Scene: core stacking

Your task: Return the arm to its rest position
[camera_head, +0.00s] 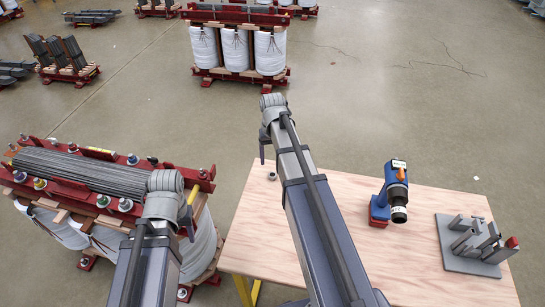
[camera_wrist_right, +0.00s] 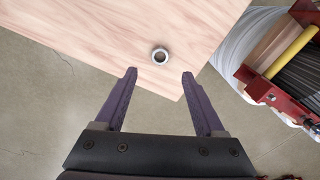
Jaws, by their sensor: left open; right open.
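My right arm reaches up the middle of the head view. Its gripper (camera_head: 263,148) points down by the far left corner of the wooden table (camera_head: 330,190); only part of it shows. In the right wrist view the right gripper (camera_wrist_right: 159,75) is open, with nothing between its two fingers. A small metal nut (camera_wrist_right: 160,55) lies on the table just beyond the fingertips; it also shows in the head view (camera_head: 272,176). My left arm is over the red-framed core assembly at the left; its gripper (camera_head: 188,222) is mostly hidden by the arm and looks empty.
The core assembly (camera_head: 95,170) with grey laminations and white coils stands left of the table. A blue power tool (camera_head: 393,190) and a grey fixture (camera_head: 472,240) are on the table's right side. Another coil unit (camera_head: 238,48) stands on the floor behind. Floor between is clear.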

